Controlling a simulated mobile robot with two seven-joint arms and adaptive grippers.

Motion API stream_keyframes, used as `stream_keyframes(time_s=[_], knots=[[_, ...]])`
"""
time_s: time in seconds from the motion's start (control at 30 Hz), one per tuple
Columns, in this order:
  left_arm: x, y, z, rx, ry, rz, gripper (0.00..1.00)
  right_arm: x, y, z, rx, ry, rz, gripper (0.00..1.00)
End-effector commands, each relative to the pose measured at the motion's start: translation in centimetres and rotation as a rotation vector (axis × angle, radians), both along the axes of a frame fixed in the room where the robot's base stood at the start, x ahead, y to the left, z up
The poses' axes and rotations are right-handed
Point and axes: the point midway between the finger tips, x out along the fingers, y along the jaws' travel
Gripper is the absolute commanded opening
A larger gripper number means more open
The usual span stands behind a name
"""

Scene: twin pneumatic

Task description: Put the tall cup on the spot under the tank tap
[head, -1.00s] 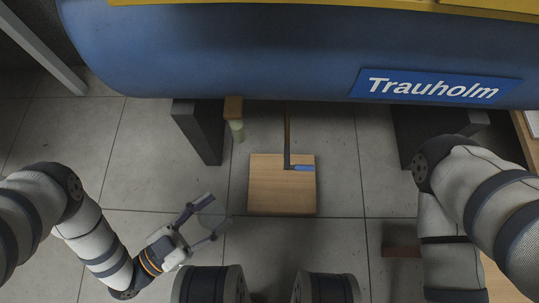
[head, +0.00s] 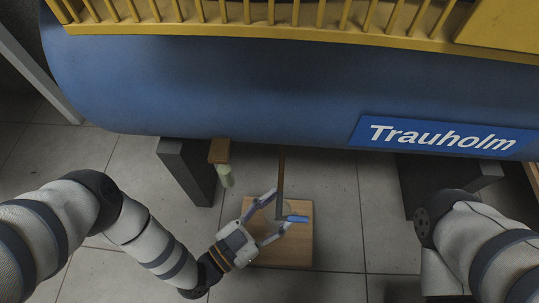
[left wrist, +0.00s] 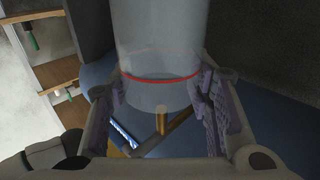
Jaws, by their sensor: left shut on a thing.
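My left gripper (head: 279,213) is shut on the tall cup (left wrist: 160,50), a clear, see-through cup with a red ring line; its fingers flank it in the left wrist view. In the head view the cup is faint between the fingers, over the wooden board (head: 298,254). The tank (head: 240,85) is blue and marked Trauholm. Its tap shows as a brownish pipe (head: 281,172) with a blue lever (head: 297,218) close to the fingertips. The cup's height above the board and the exact spot are not clear. My right gripper is out of view.
Dark tank legs (head: 187,172) stand left and right. A small pale green cylinder (head: 226,176) hangs under a brown block left of the pipe. A yellow railing (head: 300,30) tops the tank. Tiled floor (head: 120,260) lies around the board.

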Motion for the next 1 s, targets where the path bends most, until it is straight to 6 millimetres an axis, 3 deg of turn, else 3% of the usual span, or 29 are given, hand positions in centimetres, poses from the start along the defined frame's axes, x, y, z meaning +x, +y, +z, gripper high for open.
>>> stream_keyframes(time_s=[0.03, 0.17, 0.77, 0.8, 0.9, 1.0], knots=[[0.1, 0.0, -1.4, 0.002, 0.002, 0.000, 0.00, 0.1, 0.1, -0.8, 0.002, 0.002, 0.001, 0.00], [0.2, 0.0, -3.2, 0.001, 0.000, 0.001, 0.00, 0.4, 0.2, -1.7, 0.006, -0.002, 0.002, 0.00], [0.0, 0.0, -4.3, 0.001, 0.001, -0.001, 0.00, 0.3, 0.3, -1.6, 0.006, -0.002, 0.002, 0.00], [0.0, 0.0, -4.4, 0.001, 0.003, -0.001, 0.49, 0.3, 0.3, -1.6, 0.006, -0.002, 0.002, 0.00], [0.1, 0.0, -4.4, 0.001, 0.003, 0.000, 0.67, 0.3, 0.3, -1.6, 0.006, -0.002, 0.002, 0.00], [0.1, 0.0, -4.3, 0.001, 0.003, 0.000, 0.67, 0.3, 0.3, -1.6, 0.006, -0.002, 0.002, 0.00]])
